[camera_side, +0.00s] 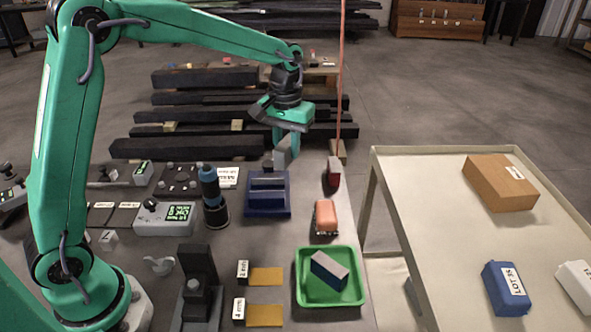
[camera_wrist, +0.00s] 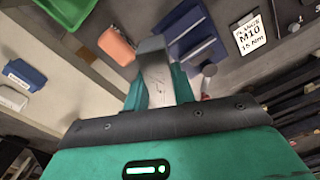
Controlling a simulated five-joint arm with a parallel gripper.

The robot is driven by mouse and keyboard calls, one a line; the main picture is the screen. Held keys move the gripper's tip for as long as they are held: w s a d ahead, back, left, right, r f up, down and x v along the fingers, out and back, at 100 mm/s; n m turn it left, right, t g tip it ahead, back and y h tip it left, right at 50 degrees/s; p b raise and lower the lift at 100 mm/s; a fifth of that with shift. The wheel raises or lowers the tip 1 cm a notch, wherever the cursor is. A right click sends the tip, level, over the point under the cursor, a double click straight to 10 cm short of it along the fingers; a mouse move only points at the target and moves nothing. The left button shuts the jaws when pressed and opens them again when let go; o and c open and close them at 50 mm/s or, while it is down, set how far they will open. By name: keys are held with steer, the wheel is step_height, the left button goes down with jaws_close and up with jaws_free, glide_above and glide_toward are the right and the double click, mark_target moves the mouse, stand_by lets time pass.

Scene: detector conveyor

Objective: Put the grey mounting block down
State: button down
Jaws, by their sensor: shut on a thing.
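My gripper (camera_side: 288,138) is shut on the grey mounting block (camera_side: 282,157) and holds it in the air near the back edge of the workbench, behind the blue slotted fixture (camera_side: 267,209). In the wrist view, the grey block (camera_wrist: 156,66) sticks out past the teal fingers of my gripper (camera_wrist: 158,90). The blue fixture (camera_wrist: 187,22) lies beyond the block there, apart from it as far as I can tell. The exact height of the block above the bench is hard to judge.
A green tray (camera_side: 307,301) holding a dark block (camera_side: 329,270) stands at the front right. A salmon-topped brush (camera_side: 326,216) and a dark red item (camera_side: 334,173) stand near the right edge. A cream cart (camera_side: 440,230) stands further right. A black-blue cylinder (camera_side: 213,197) stands left of the fixture.

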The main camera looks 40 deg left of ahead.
steer(key=w+d+f+n, duration=0.4)
steer(key=w+d+n, duration=0.1)
steer(key=w, duration=0.2)
steer(key=shift+w+f, duration=0.25)
steer(key=shift+f, duration=0.15)
steer(key=w+a+f, duration=0.1)
steer(key=a+f, duration=0.1)
steer(key=a, duration=0.1)
steer(key=w+a+f, duration=0.2)
steer(key=a, duration=0.1)
steer(key=w+a+f, duration=0.2)
steer(key=a, duration=0.1)
steer(key=shift+w+a+f, duration=0.2)
steer(key=shift+a+f, duration=0.15)
steer(key=f, duration=0.3)
steer(key=shift+w+a, duration=0.1)
steer(key=shift+a, duration=0.1)
steer(key=shift+f, duration=0.45)
steer(key=shift+f, duration=0.15)
steer(key=c, duration=1.2)
jaws_free()
steer(key=shift+o, duration=0.2)
